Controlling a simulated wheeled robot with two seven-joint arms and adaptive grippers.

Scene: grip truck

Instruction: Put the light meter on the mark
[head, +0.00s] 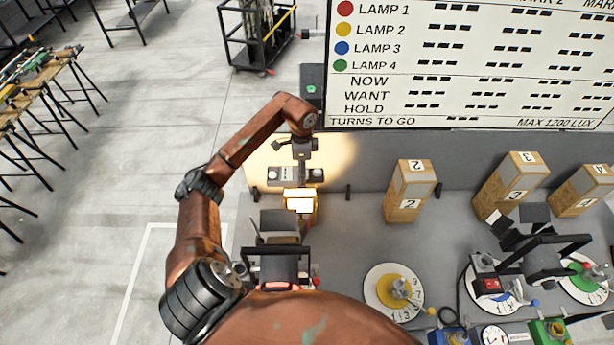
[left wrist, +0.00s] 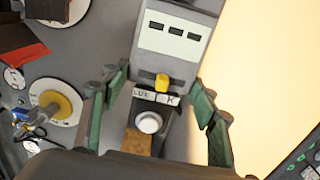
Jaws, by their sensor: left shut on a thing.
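The light meter (left wrist: 172,40) is a grey upright body with a dashed display, a yellow knob, a LUX/OK label and a white dome. My left gripper (left wrist: 160,92) is shut on it, with green-padded fingers on both sides. In the head view this gripper (head: 302,152) points down over a brightly lit patch at the back of the bench. The meter is hard to separate from the gripper there. Just in front stands a lit block (head: 300,203). A mark under the meter cannot be made out.
Wooden blocks numbered 2 (head: 408,188), 3 (head: 505,182) and 4 (head: 585,190) stand to the right. A scoreboard (head: 460,65) with dashed readings rises behind.

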